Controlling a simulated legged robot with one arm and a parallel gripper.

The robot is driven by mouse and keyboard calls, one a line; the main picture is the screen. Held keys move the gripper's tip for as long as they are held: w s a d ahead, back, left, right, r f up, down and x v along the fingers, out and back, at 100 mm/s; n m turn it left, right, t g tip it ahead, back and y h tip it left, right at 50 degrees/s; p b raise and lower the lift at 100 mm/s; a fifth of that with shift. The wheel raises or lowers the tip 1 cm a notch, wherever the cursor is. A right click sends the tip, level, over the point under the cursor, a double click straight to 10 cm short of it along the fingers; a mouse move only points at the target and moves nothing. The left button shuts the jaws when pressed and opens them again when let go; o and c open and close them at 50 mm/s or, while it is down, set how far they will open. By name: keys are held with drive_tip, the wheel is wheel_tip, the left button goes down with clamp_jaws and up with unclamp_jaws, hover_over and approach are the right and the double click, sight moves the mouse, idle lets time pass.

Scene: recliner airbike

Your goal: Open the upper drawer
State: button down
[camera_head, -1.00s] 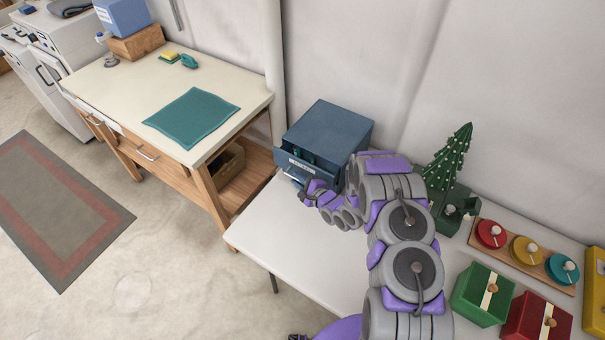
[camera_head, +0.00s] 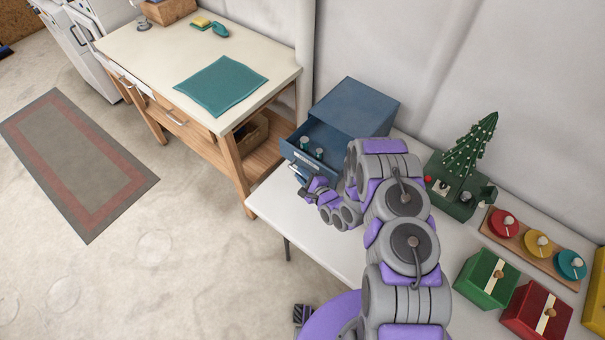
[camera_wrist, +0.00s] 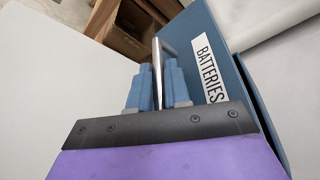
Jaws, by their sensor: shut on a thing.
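The blue drawer cabinet (camera_head: 352,108) stands on the white table in the head view. Its upper drawer (camera_head: 310,152) is pulled partly out, and several small cylindrical things show inside it. In the wrist view the drawer front (camera_wrist: 207,60) carries a white label reading BATTERIES and a metal bar handle (camera_wrist: 157,62). My gripper (camera_wrist: 158,85) is shut on this handle, with its blue-grey fingers on either side of the bar. In the head view my gripper (camera_head: 306,190) is at the drawer's front, small and partly hidden by my arm.
The white table (camera_head: 282,210) has a green tree ornament (camera_head: 472,150), a board with coloured knobs (camera_head: 537,243), a green box (camera_head: 486,278) and a red box (camera_head: 537,310) on the right. A wooden workbench (camera_head: 255,75) stands at the left. Open floor lies in front.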

drive_tip(key=shift+s+f, duration=0.15)
drive_tip(key=shift+f, duration=0.05)
drive_tip(key=c, duration=1.4)
unclamp_jaws()
drive_tip(key=shift+c, duration=0.2)
drive_tip(key=shift+r, duration=0.1)
drive_tip(key=v, duration=1.7)
drive_tip(key=shift+d, duration=0.1)
